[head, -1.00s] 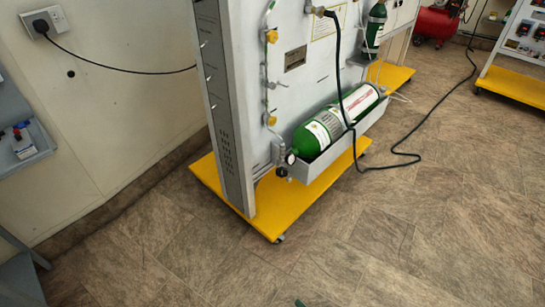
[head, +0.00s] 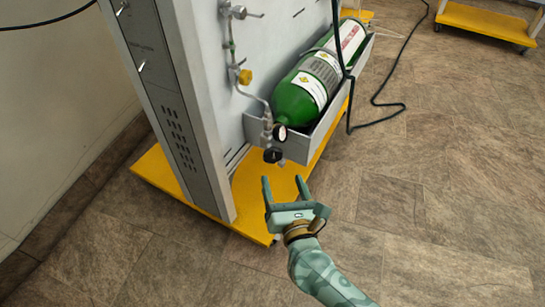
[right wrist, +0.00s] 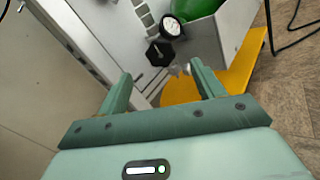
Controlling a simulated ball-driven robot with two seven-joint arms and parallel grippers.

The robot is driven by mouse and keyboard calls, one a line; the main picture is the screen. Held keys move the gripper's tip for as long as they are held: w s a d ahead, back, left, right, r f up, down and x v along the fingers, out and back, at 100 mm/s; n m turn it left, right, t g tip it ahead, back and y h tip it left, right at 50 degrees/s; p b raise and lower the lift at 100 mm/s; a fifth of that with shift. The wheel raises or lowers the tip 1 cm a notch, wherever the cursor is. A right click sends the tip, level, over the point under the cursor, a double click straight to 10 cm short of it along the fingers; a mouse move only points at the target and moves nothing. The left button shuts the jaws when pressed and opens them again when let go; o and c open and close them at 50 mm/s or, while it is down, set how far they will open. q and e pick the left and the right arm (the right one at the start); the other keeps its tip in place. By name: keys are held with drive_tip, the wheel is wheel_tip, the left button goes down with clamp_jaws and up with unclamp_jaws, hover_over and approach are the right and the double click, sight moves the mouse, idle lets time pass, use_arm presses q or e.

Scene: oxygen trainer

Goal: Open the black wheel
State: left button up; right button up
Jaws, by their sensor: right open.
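The black wheel (head: 273,155) is a small dark knob below a round pressure gauge (head: 280,133), at the near end of the green cylinder (head: 300,96). In the right wrist view the black wheel (right wrist: 161,52) shows just beyond and between the finger tips, with the gauge (right wrist: 172,28) above it. My right gripper (head: 285,182) is open and empty, just below and in front of the wheel, apart from it. It also shows in the right wrist view (right wrist: 160,88). My left gripper is not in view.
The cylinder lies in a grey tray (head: 325,130) on the grey panel stand (head: 170,90), which has a yellow base (head: 245,205). A black cable (head: 375,100) runs at the right. The floor in front is clear.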

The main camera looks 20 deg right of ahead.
sight(274, 156)
drive_tip(key=w, duration=0.2)
drive_tip(key=w+b, duration=0.1)
drive_tip(key=w, duration=0.2)
drive_tip(key=w+d, duration=0.1)
drive_tip(key=w, duration=0.1)
drive_tip(key=shift+w+d+f, duration=0.1)
drive_tip(key=shift+w+f, duration=0.05)
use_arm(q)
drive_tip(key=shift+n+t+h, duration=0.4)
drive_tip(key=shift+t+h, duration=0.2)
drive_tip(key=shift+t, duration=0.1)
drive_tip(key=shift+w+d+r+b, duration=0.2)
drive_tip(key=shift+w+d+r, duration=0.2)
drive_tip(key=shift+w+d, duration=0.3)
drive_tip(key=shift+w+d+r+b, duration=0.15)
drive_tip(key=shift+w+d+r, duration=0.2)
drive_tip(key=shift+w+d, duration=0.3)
use_arm(e)
drive_tip(key=shift+w+d, duration=0.15)
drive_tip(key=shift+w, duration=0.6)
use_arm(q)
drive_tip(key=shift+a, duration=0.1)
use_arm(e)
drive_tip(key=c, duration=1)
